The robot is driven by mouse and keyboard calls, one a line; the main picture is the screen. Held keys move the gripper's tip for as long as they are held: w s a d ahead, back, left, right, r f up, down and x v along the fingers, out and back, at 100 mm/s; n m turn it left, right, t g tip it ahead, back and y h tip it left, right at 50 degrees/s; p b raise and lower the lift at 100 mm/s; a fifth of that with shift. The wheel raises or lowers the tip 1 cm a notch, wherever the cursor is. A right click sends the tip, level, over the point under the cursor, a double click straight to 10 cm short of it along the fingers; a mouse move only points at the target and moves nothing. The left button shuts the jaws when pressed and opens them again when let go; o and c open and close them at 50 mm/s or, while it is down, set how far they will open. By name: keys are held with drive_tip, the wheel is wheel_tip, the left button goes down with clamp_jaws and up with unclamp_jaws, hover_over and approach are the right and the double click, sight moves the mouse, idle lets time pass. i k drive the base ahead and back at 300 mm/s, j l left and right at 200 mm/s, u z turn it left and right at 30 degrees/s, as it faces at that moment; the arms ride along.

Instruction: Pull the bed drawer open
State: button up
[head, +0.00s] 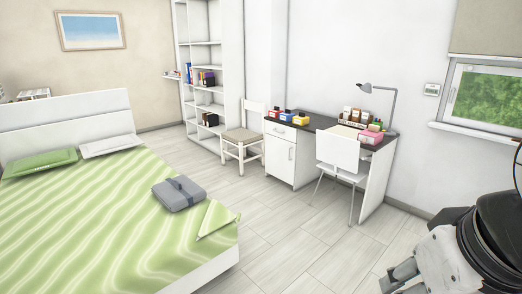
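The bed (222,263) stands at the left in the head view, with a white frame, a white headboard and a green striped cover. No bed drawer front can be made out; only a strip of the white frame shows at the lower edge. My gripper (399,277) is at the bottom right corner, partly cut off by the picture edge. It is on the right side of the bed, well apart from it, over the floor. Its fingers are too little seen to tell whether they are open or shut.
A grey folded bundle (179,193) lies on the bed. A desk (375,179) with a white chair (338,153) stands at the back right. Another chair (243,135) and a bookshelf (212,117) stand at the wall. The floor (299,235) between bed and desk is clear.

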sight(96, 224)
drive_tip(key=i, duration=3.05)
drive_tip(key=i+j+z, duration=0.1)
drive_tip(key=i, duration=1.4)
drive_tip(key=i+l, duration=0.15)
drive_tip(key=i, duration=0.35)
drive_tip(key=i+l+u, duration=0.2)
drive_tip(key=i+u, duration=0.25)
drive_tip(key=i+l+u, duration=0.45)
drive_tip(key=k+j+u, duration=0.1)
drive_tip(key=u, duration=1.5)
